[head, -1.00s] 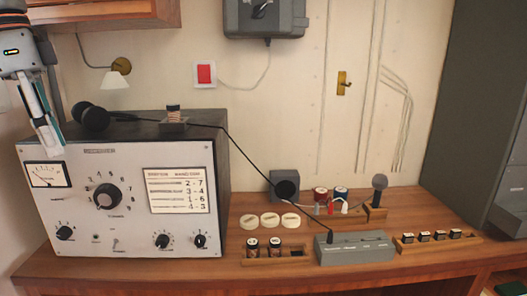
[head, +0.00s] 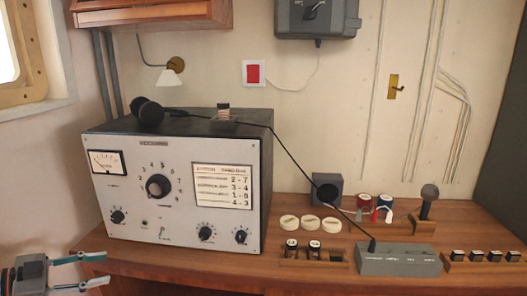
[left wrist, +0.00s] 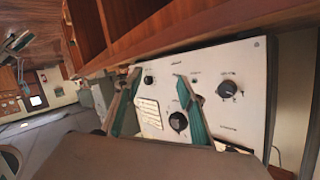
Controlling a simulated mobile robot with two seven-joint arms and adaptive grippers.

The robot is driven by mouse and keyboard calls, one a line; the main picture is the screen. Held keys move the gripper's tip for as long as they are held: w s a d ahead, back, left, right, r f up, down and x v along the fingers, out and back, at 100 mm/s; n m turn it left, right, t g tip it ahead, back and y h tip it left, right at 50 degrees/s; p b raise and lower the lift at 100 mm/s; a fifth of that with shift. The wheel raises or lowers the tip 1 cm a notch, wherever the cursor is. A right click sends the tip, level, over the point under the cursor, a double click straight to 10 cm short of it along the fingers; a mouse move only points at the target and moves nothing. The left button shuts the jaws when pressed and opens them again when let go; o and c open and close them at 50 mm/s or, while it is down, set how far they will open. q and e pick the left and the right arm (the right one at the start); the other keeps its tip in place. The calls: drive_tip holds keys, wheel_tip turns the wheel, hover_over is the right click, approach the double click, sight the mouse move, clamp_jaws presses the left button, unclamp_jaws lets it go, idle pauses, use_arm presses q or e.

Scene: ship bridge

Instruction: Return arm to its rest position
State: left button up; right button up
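My left gripper (head: 105,269) is at the lower left of the head view, below and in front of the radio set's left side. Its two teal-lined fingers are apart with nothing between them. In the left wrist view the open fingers (left wrist: 158,100) show in front of the radio's front panel (left wrist: 245,75). The grey radio set (head: 180,190) stands on the wooden desk (head: 190,268), with dials, a meter and a printed card. A small teal and grey shape at the upper left of the left wrist view may be my right gripper (left wrist: 14,42); its fingers are unclear.
A headset (head: 148,112) lies on the radio, its cord running to a grey box (head: 398,260). A window (head: 20,60) is at the far left.

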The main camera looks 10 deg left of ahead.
use_arm(q)
drive_tip(key=s+d+f+n+t+y, duration=0.1)
drive_tip(key=s+d+f+n+y, duration=0.2)
drive_tip(key=f, duration=0.5)
drive_tip(key=s+d+f+n+t+y, duration=0.1)
drive_tip(key=s+d+f+n+y, duration=0.15)
drive_tip(key=d+f, duration=0.35)
drive_tip(key=s+d+f+n+t+y, duration=0.1)
drive_tip(key=s+d+f+n+y, duration=0.15)
drive_tip(key=f, duration=0.65)
drive_tip(key=s+d+f+g, duration=0.1)
drive_tip(key=s+d+f, duration=0.2)
drive_tip(key=d, duration=0.6)
drive_tip(key=s+d+f+g, duration=0.2)
drive_tip(key=s+d+f, duration=0.1)
drive_tip(key=d, duration=0.6)
drive_tip(key=shift+s+d+f+n+h, duration=0.3)
drive_tip(key=shift+s+d+f+h, duration=0.1)
drive_tip(key=shift+f, duration=0.1)
drive_tip(key=shift+w, duration=0.1)
